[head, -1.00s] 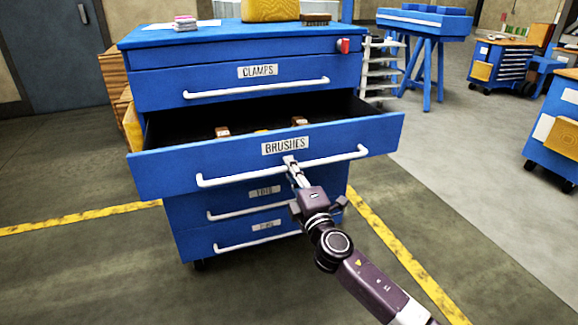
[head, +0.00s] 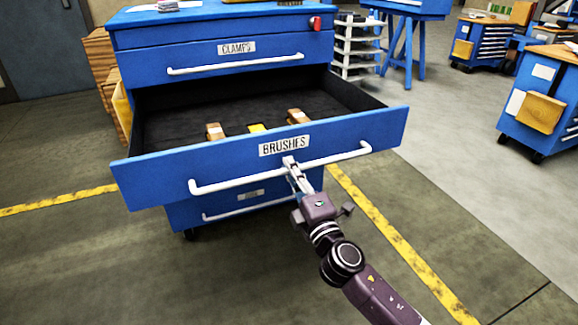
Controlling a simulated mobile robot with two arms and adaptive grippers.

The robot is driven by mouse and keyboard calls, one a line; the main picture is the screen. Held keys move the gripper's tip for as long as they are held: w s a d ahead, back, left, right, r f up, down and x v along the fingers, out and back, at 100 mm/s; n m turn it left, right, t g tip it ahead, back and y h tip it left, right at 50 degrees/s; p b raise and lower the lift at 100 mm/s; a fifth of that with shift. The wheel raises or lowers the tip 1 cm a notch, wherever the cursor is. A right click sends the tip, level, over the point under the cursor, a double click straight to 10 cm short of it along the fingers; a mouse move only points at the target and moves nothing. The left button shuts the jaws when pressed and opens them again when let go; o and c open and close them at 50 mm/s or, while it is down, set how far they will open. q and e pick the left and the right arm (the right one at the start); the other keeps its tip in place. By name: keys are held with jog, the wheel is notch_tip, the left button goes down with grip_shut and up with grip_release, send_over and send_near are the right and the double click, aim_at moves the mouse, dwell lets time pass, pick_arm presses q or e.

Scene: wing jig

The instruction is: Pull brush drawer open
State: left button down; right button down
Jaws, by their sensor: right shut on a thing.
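The drawer labelled BRUSHES (head: 225,165) stands well out of the blue cabinet (head: 215,33), with its dark inside showing. Its white bar handle (head: 235,183) runs along the front. My right gripper (head: 291,165) is shut on the handle near its middle, just under the label. Two brown-handled brushes (head: 215,131) (head: 298,116) and a yellow item (head: 257,127) lie in the drawer near its front. My left gripper is out of view.
The CLAMPS drawer (head: 160,62) above is shut. Another handled drawer (head: 230,208) shows below. A white rack (head: 357,45) and blue trestle (head: 408,45) stand behind, another blue cart (head: 535,115) at right. Yellow-marked floor is clear in front.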

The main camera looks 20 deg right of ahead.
jog(key=shift+s, duration=0.1)
jog(key=c, duration=2)
grip_release()
jog(key=s, duration=0.4)
jog(key=s+f, duration=0.1)
jog(key=s, duration=0.2)
jog(key=s+f, duration=0.1)
jog(key=s, duration=0.3)
jog(key=shift+s+d+f, duration=0.2)
jog(key=shift+s, duration=0.15)
